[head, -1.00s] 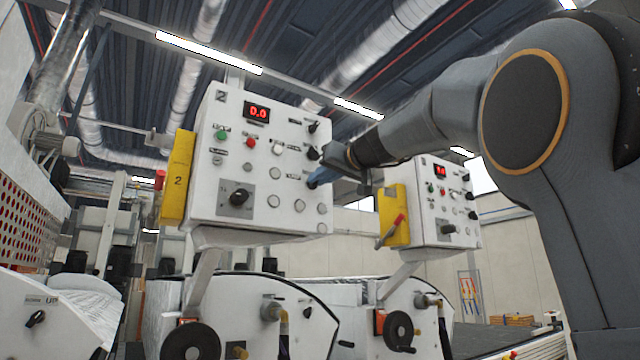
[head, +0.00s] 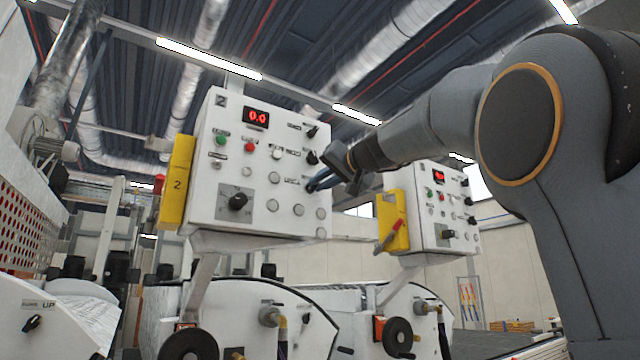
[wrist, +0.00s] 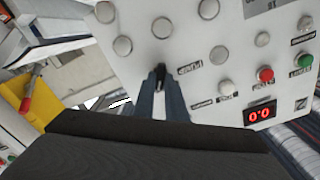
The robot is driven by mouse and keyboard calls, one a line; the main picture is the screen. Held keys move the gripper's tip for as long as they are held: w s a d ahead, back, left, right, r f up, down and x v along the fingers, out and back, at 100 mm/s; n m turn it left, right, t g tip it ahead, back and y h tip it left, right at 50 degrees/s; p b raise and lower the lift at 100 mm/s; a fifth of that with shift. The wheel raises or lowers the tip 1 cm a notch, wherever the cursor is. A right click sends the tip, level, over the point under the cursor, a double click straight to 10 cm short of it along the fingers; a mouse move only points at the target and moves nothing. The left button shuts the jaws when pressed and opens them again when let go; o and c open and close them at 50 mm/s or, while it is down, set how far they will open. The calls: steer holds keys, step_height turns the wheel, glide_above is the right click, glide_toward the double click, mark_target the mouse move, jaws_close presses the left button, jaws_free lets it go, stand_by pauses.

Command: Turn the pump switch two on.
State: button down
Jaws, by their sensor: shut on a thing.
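The control panel marked 2 (head: 205,208) is white with a red display (head: 257,117) reading 0.0. Black switches run down its right side. The knob's exact angle is hard to make out.
Two black switches (head: 313,157) sit just above my gripper on the panel. A large black knob (head: 237,202) and several round grey buttons (head: 273,205) are to the left. A second similar panel (head: 428,205) with a yellow side box stands behind to the right.

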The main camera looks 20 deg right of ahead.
steer(key=c, duration=1.8)
jaws_free()
steer(key=b+v, duration=0.3)
steer(key=v, duration=0.4)
steer(key=shift+s+d, duration=0.15)
steer(key=shift+s, duration=0.2)
